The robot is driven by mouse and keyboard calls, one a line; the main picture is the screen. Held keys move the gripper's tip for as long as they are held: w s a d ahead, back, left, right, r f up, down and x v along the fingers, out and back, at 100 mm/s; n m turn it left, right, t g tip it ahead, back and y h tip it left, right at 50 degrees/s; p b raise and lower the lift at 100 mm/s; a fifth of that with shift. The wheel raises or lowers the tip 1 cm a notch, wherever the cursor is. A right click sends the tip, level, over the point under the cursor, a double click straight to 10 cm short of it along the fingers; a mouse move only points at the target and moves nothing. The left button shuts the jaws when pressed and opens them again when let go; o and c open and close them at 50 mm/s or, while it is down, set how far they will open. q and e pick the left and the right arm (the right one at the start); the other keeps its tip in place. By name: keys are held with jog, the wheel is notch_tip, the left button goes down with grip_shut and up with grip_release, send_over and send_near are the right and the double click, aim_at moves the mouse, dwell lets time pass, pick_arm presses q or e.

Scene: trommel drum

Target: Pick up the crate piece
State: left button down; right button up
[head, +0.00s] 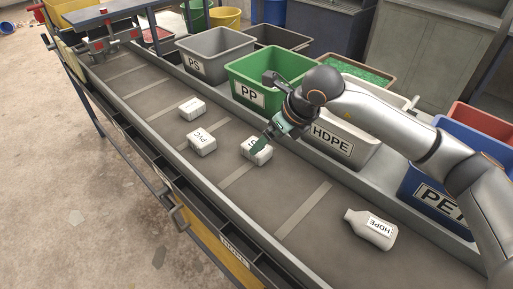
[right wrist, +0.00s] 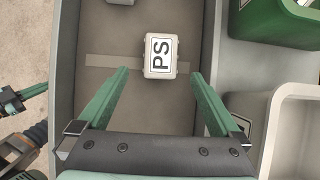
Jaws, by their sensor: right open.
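A pale, box-shaped piece labelled PS (right wrist: 160,55) lies on the conveyor belt; I take it to be the crate piece. In the right wrist view it sits just ahead of and between the fingertips. In the head view the piece (head: 258,154) is partly hidden by my right gripper (head: 263,141), which is over it. My right gripper (right wrist: 160,74) is open, with its green fingers apart and nothing held. Part of what looks like my left gripper (right wrist: 14,140) shows at the left edge of the right wrist view, too cropped to read.
The belt (head: 250,205) also carries a PVC piece (head: 202,142), another small white piece (head: 192,108) and an HDPE bottle (head: 371,228). Behind it stand bins: grey PS (head: 215,58), green PP (head: 265,65), HDPE (head: 350,145) and blue PET (head: 430,185).

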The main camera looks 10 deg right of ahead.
jog(key=x, duration=0.7)
jog(key=shift+w+a+p, duration=0.25)
jog(key=shift+w+p, duration=0.1)
jog(key=shift+w, duration=0.15)
jog(key=c, duration=1.4)
jog(key=shift+r, duration=0.1)
notch_tip(320, 180, up, 10)
jog(key=shift+f, duration=0.1)
